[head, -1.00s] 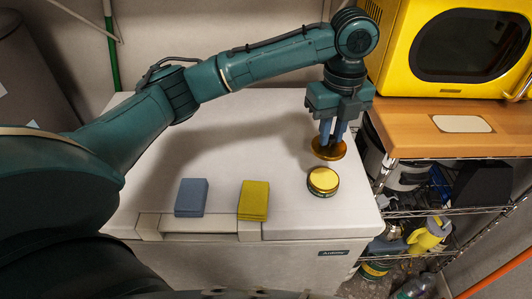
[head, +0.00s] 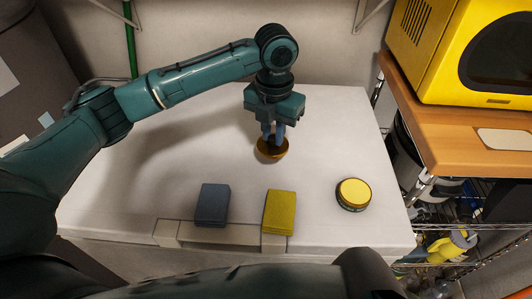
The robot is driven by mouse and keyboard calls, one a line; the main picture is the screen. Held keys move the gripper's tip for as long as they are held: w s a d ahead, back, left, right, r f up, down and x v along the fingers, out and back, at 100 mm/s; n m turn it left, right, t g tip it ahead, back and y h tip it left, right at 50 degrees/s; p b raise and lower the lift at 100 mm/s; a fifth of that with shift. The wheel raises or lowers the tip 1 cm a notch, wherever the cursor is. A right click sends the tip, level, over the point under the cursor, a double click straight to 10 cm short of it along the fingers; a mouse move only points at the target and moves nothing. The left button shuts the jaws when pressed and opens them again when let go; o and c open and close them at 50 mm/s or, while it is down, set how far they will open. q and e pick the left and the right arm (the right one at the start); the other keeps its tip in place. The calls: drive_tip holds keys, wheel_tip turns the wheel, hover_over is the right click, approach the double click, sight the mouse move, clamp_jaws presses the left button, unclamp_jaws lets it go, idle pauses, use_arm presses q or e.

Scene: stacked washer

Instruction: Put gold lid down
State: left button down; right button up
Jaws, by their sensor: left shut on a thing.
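The gold lid (head: 268,152) is a round, shiny disc over the white washer top, near the middle. It looks slightly tilted. My left gripper (head: 273,135) points down and is shut on the lid from above. I cannot tell whether the lid touches the surface. A round jar or tin with a yellow-gold top (head: 353,193) stands to the right and nearer, apart from the lid. My right gripper is not in view; a dark part of my body shows at the bottom.
The white washer top (head: 330,130) has free room around the lid. A grey-blue sponge or block (head: 212,204) and a yellow one (head: 279,211) lie at its front edge. A wooden shelf (head: 440,135) with a yellow microwave (head: 415,45) stands at the right.

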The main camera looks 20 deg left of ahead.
sight(272, 164)
use_arm(q)
drive_tip(key=shift+f, duration=3.3)
drive_tip(key=shift+f, duration=0.15)
drive_tip(key=c, duration=1.3)
unclamp_jaws()
wheel_tip(272, 164, up, 12)
drive_tip(key=shift+r, duration=0.2)
drive_tip(key=shift+d+f, duration=0.1)
